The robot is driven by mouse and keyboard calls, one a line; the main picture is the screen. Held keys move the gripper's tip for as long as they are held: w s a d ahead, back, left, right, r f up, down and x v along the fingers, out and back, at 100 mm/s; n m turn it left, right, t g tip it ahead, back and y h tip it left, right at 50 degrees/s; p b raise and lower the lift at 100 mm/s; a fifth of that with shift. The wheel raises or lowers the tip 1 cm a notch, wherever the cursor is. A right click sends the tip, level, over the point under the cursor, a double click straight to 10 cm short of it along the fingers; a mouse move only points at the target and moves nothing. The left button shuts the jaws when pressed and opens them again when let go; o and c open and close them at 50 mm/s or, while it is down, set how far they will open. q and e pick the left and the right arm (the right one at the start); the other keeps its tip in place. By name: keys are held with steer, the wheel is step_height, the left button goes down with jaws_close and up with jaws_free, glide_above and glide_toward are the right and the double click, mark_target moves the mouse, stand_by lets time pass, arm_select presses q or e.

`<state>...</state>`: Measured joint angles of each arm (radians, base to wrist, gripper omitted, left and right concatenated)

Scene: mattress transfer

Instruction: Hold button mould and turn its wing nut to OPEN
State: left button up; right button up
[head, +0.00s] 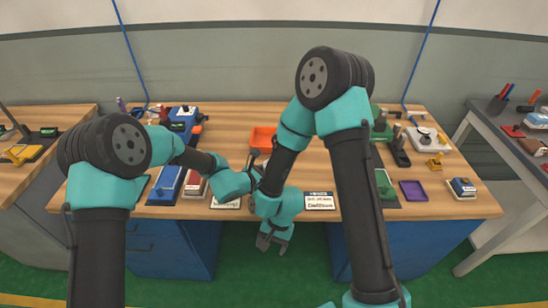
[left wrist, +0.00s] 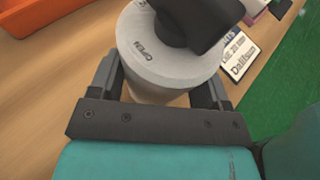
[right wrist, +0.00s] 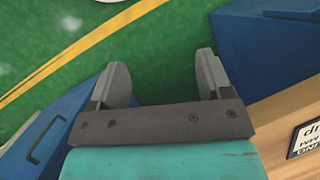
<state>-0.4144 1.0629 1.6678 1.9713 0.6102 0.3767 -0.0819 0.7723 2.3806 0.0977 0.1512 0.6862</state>
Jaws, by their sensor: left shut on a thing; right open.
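The button mould (left wrist: 168,65) is a pale grey round body with the word OPEN on its top face, seen in the left wrist view. A dark part, apparently the wing nut (left wrist: 200,18), sits on top and is cut off by the frame edge. My left gripper (left wrist: 163,88) is shut on the mould, one finger on each side. In the head view the mould and left fingertips are mostly hidden behind my right arm. My right gripper (head: 272,240) is open and empty beyond the table's front edge, pointing down; its spread fingers show in the right wrist view (right wrist: 163,75).
An orange tray (head: 262,138) lies behind the grippers. A label card (head: 320,202) lies near the front edge, with a purple tray (head: 413,190) farther right. Blue cabinets (head: 180,250) stand below the table, with green floor between them.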

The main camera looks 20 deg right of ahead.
steer(key=a+r+m+g, duration=0.3)
steer(key=a+r+m, duration=0.35)
steer(key=r, duration=0.45)
steer(key=w+d+r+m+t, duration=0.25)
steer(key=r+m, duration=0.25)
steer(key=r, duration=0.3)
steer(key=w+d+r+m+t, duration=0.1)
steer(key=w+d+r+m, duration=0.1)
steer(key=w+r+m, duration=0.35)
steer(key=w+d+r+t, duration=0.1)
steer(key=w+d+r, duration=0.1)
steer(key=w+d, duration=0.2)
steer(key=w+d+r+n+t, duration=0.1)
steer(key=w+d+r+t, duration=0.1)
steer(key=d, duration=0.9)
steer(key=w+r, duration=0.1)
steer(key=w, duration=0.1)
steer(key=shift+w+r, duration=0.2)
steer(key=shift+w, duration=0.15)
steer(key=x, duration=1.2)
steer(key=shift+w, duration=0.2)
steer(key=shift+c, duration=0.3)
steer(key=c, duration=0.9)
steer(key=shift+o, duration=0.2)
